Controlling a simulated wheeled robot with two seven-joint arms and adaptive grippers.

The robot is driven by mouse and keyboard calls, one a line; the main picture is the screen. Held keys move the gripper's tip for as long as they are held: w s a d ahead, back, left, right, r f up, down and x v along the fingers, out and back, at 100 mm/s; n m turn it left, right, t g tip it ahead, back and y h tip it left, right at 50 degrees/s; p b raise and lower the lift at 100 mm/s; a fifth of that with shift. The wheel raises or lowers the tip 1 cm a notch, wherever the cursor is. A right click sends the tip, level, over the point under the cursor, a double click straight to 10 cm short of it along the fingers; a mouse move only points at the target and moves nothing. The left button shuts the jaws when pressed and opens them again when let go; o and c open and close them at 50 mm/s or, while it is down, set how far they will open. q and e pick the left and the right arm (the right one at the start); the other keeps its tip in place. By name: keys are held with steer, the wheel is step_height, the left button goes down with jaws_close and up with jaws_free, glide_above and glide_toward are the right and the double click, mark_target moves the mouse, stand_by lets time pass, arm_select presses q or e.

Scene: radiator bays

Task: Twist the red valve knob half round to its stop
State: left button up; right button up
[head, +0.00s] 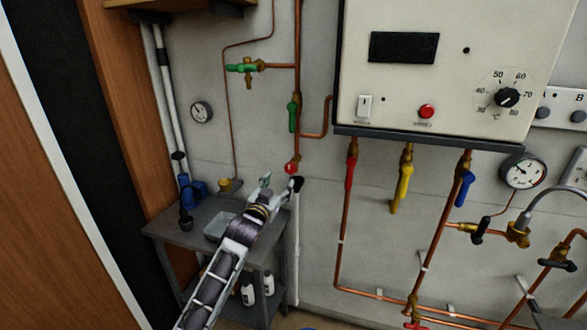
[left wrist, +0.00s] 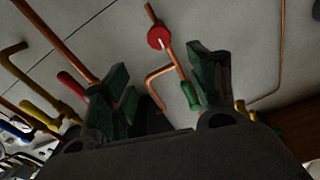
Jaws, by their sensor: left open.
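The red valve knob (head: 291,168) is small and round, at the lower end of a copper pipe on the wall, left of the boiler. In the left wrist view the knob (left wrist: 159,38) shows as a red disc with a pale mark, beyond the fingers and between their directions. My left gripper (head: 281,182) is just below the knob in the head view. In the left wrist view its two green-padded fingers (left wrist: 160,88) are spread with nothing between them. The fingers look apart from the knob. My right gripper is in neither view.
A green-handled valve (head: 293,116) sits above the knob on the same pipe. The boiler box (head: 450,60) is to the right, with red (head: 351,168), yellow (head: 402,187) and blue (head: 465,188) levers below. A grey bench (head: 168,228) stands at lower left.

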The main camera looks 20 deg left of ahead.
arm_select(q)
steer(key=shift+a+f+n+g, duration=0.15)
steer(key=shift+f+n+g, duration=0.15)
steer(key=shift+f, duration=0.25)
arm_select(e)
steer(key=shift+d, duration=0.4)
arm_select(q)
steer(key=shift+w+a, duration=0.1)
steer(key=shift+w, duration=0.2)
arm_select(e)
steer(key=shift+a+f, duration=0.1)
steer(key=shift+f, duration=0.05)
